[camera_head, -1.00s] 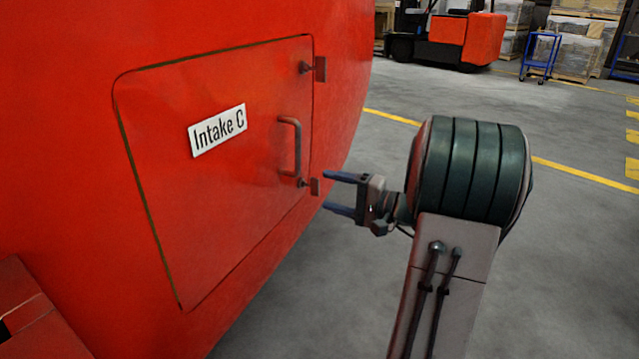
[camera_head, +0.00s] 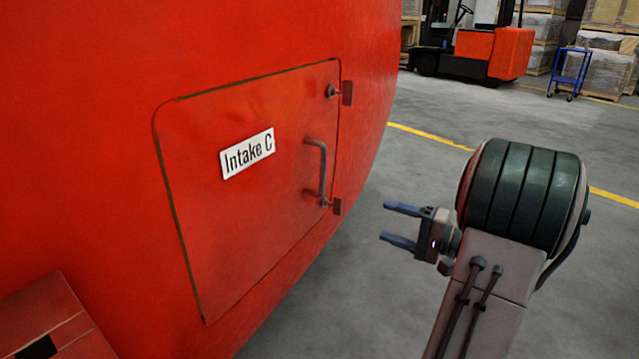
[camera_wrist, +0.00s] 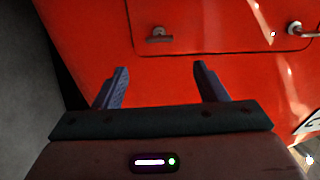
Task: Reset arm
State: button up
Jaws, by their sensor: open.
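My gripper (camera_head: 402,226) is open and empty in the head view, to the right of the red nosecone and apart from it. Its two blue-grey fingers point left toward the hatch side. In the wrist view my gripper (camera_wrist: 160,90) shows both fingers spread, with nothing between them and the red surface beyond. The "Intake C" hatch (camera_head: 255,230) lies flush with the nosecone and looks shut. Its handle (camera_head: 320,168) and two latches, upper (camera_head: 340,93) and lower (camera_head: 332,205), are on its right edge. A latch (camera_wrist: 160,35) and the handle (camera_wrist: 303,29) also show in the wrist view.
The red nosecone (camera_head: 90,130) fills the left. A red box-like part (camera_head: 60,315) is at lower left. Grey floor (camera_head: 430,170) with a yellow line is open to the right. A forklift (camera_head: 490,50), a blue cart (camera_head: 570,72) and pallet stacks stand far back.

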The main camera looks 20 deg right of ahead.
jog(key=s+a+r+n+g+h+p, duration=0.1)
jog(key=s+a+r+n+g+p, duration=0.25)
jog(key=a+r+g+p, duration=0.5)
jog(key=s+a+r+n+g+h+p, duration=0.15)
jog(key=s+a+r+g+p, duration=0.3)
jog(key=a+p, duration=0.65)
jog(key=s+a+r+n+h+p, duration=0.1)
jog(key=s+r+n+h+p, duration=0.1)
jog(key=r+p, duration=0.5)
jog(key=s+a+r+n+t+h+p, duration=0.1)
jog(key=s+a+r+n+h+p, duration=0.1)
jog(key=s+r+h+p, duration=0.3)
notch_tip(320, 180, up, 5)
jog(key=n+h+p, duration=0.1)
jog(key=p, duration=0.2)
jog(key=shift+a, duration=0.25)
